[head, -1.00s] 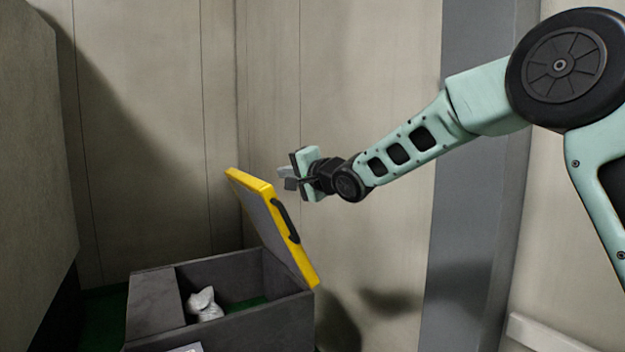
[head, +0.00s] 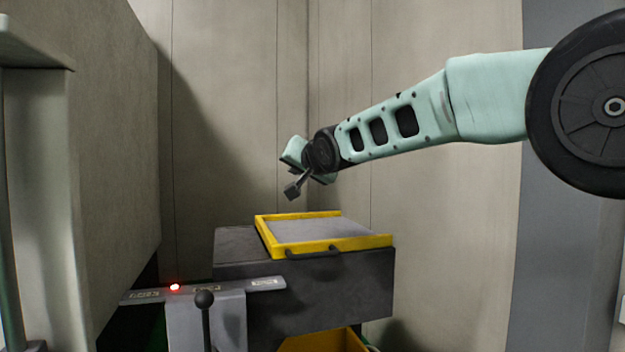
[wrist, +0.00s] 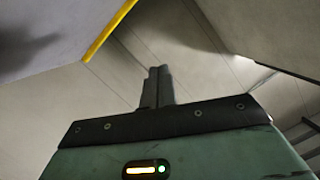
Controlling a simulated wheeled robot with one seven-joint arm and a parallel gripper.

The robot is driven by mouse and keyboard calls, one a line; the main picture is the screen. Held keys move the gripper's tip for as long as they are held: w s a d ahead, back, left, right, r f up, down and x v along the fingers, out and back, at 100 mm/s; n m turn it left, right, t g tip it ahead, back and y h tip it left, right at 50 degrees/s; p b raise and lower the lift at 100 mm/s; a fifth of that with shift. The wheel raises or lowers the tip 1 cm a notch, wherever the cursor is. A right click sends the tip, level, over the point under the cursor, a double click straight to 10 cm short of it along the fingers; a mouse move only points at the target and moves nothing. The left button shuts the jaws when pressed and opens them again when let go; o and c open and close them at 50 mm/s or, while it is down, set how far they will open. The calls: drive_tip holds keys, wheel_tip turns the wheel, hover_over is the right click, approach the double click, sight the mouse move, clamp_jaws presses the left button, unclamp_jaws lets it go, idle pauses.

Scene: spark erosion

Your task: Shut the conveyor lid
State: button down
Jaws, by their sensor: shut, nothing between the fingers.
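The conveyor lid (head: 315,228), a grey panel with a yellow frame and a dark handle on its front edge, lies flat over the opening of the dark grey conveyor box (head: 340,285). The inside of the box is hidden. My gripper (head: 292,190) is shut and empty, above the lid and apart from it in the head view. In the wrist view, the shut fingers (wrist: 157,85) point at the bare wall. A yellow edge of the lid (wrist: 108,32) shows at the upper left there.
A panel (head: 150,296) with a red light and a black-knobbed lever (head: 205,300) stands in front of the box. A yellow bin (head: 325,342) is below it. A large beige cabinet (head: 110,130) rises at the left. Walls stand behind.

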sight(271, 241)
drive_tip(key=a+f+n+b, duration=0.1)
drive_tip(key=a+f+b, duration=0.1)
drive_tip(key=f+b, duration=0.2)
drive_tip(key=s+a+f+n+h+b, duration=0.1)
drive_tip(key=f+b, duration=0.3)
drive_tip(key=f, duration=0.1)
drive_tip(key=s+a+f+n+h+b, duration=0.1)
drive_tip(key=a+f+n+b, duration=0.1)
drive_tip(key=f+b, duration=0.2)
drive_tip(key=shift+a+f+b, duration=0.25)
drive_tip(key=shift+a+b, duration=0.1)
drive_tip(key=shift+b, duration=0.1)
drive_tip(key=shift+a+f+n+b, duration=0.15)
drive_tip(key=shift+f+n+b, duration=0.25)
drive_tip(key=shift+f+b, duration=0.25)
drive_tip(key=shift+f, duration=0.25)
wheel_tip(271, 241, up, 5)
drive_tip(key=p, duration=0.3)
drive_tip(key=shift+r+p, duration=0.2)
drive_tip(key=shift+p, duration=0.2)
drive_tip(key=b+v, duration=0.4)
drive_tip(key=v, duration=0.6)
drive_tip(key=shift+f+b, duration=0.4)
